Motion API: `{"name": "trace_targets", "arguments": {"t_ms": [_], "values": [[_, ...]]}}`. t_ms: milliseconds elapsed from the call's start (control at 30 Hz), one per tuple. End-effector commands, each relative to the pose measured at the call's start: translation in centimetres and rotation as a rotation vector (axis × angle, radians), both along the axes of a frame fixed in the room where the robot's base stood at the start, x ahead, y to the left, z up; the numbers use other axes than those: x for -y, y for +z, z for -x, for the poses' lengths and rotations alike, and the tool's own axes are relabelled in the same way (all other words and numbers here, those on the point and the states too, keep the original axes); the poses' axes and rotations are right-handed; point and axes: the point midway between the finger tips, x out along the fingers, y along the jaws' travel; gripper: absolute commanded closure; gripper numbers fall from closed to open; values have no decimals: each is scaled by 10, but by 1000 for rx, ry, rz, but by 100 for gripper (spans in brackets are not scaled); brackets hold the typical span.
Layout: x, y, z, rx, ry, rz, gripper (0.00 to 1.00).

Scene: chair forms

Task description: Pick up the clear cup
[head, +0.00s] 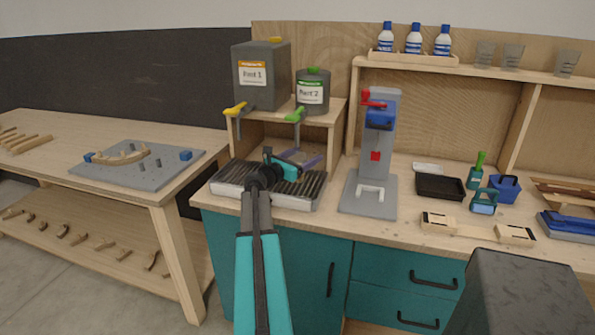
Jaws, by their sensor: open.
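Three clear, greyish see-through cups stand upright on the upper right shelf: a left cup (485,55), a middle cup (512,57) and a right cup (566,63). The left and middle cups are close together, and the right one is apart. My gripper (303,159) is far to the left and lower, over the ribbed grey tray and in front of the dispenser stand. It is open, and I see nothing between its fingers. My gripper is well away from all the cups.
Two dispensers, Part 1 (262,78) and Part 2 (313,92), sit on a wooden stand. A grey press (383,140) stands on the bench. Several blue-capped bottles (413,41) share the cups' shelf. A dark grey block (515,295) fills the lower right.

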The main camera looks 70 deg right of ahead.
Motion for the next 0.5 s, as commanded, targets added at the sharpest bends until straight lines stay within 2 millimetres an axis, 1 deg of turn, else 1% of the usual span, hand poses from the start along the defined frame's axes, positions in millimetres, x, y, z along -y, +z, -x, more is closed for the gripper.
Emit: {"name": "trace_targets", "arguments": {"t_ms": [67,100,267,300,500], "values": [[0,0,0,0,0,0,26],[0,0,0,0,0,0,29],[0,0,0,0,0,0,56],[0,0,0,0,0,0,57],[0,1,0,0,0,1,57]]}}
